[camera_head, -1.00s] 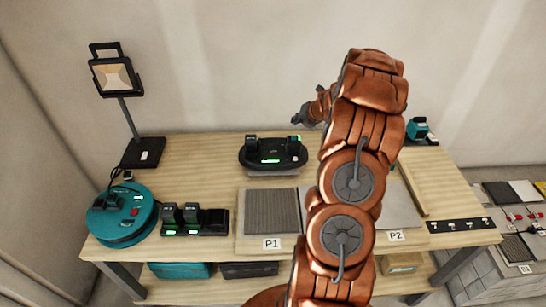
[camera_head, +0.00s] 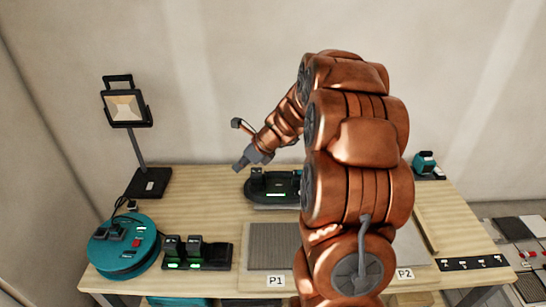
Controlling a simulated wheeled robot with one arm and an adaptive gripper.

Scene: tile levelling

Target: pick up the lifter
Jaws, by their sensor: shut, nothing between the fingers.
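A black oval device with upright posts and a green display, which looks like the lifter (camera_head: 264,197), rests near the back middle of the workbench. My arm hides its right side. My gripper (camera_head: 241,166) is shut and empty, pointing down and left. In the picture it shows just above and left of the lifter. It appears apart from it, though the exact height gap is hard to tell.
A teal round device (camera_head: 122,250) and a black charger dock (camera_head: 216,256) stand on the left of the workbench (camera_head: 195,205). A work lamp (camera_head: 150,184) is behind them. A grey ribbed tile (camera_head: 268,240) lies in front of the lifter. My arm covers the middle right.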

